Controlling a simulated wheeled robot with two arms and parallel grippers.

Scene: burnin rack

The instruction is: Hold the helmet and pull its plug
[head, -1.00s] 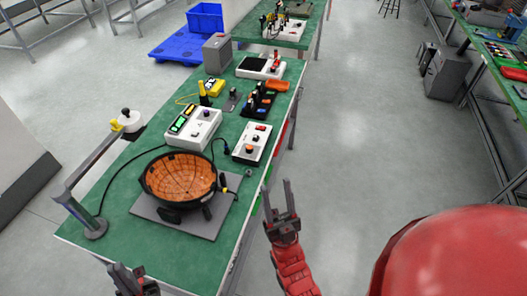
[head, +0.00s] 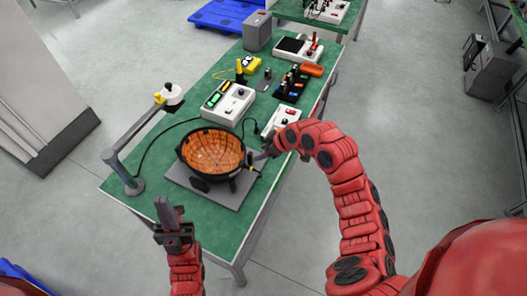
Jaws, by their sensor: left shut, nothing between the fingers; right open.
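The helmet (head: 213,152) is a black bowl with an orange webbed inside, lying open side up on a grey mat (head: 200,193) on the green bench. A small dark plug (head: 250,167) with a light tip sits at the helmet's right side, partly lost against the gripper. My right gripper (head: 260,155) is open, close to the helmet's right rim and the plug; I cannot tell whether it touches either.
A white tester box (head: 228,104) stands behind the helmet, and a smaller white box (head: 283,120) stands behind my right gripper. A lamp on a bent arm (head: 130,150) stands at the left. Bare green bench lies left of the mat.

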